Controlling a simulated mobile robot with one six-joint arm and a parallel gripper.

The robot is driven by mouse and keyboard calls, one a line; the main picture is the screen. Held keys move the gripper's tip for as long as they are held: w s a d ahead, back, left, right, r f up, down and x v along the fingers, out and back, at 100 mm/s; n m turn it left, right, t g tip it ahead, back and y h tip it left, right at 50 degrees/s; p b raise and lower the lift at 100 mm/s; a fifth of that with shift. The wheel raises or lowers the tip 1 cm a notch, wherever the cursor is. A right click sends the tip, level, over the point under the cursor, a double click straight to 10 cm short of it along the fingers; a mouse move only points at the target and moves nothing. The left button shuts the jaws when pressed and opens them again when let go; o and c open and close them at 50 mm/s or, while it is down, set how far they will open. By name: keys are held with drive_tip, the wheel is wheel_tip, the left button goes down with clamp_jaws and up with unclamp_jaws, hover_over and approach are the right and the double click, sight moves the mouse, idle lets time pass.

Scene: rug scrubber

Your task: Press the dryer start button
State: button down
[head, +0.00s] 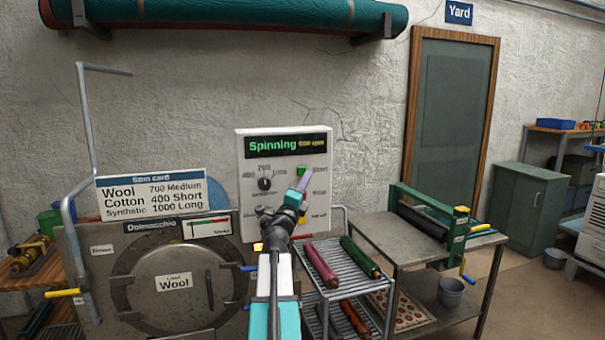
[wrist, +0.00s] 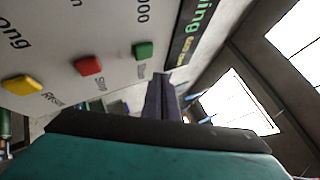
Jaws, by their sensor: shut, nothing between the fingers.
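The control panel (head: 249,222) is a pale upright box on the machine, and its display (head: 272,145) reads "Spinning" in green. The green start button (head: 301,171) is at the panel's upper right, partly behind my gripper (head: 304,180). In the wrist view, the green button (wrist: 143,50) stands just beside the tip of my shut, empty gripper (wrist: 162,78). I cannot tell whether they touch. The red stop button (wrist: 88,65) and yellow reset button (wrist: 22,86) lie in line further left.
The machine's round door (head: 172,285) is closed and labelled "Wool". A card sign (head: 150,194) lists fibres and settings. A wire rack (head: 345,291) with coloured rolls and a metal table (head: 375,235) with a green wringer (head: 432,220) stand to the right.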

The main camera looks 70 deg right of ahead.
drive_tip(key=shift+s+a, duration=0.85)
drive_tip(key=shift+a, duration=0.1)
idle(0.5)
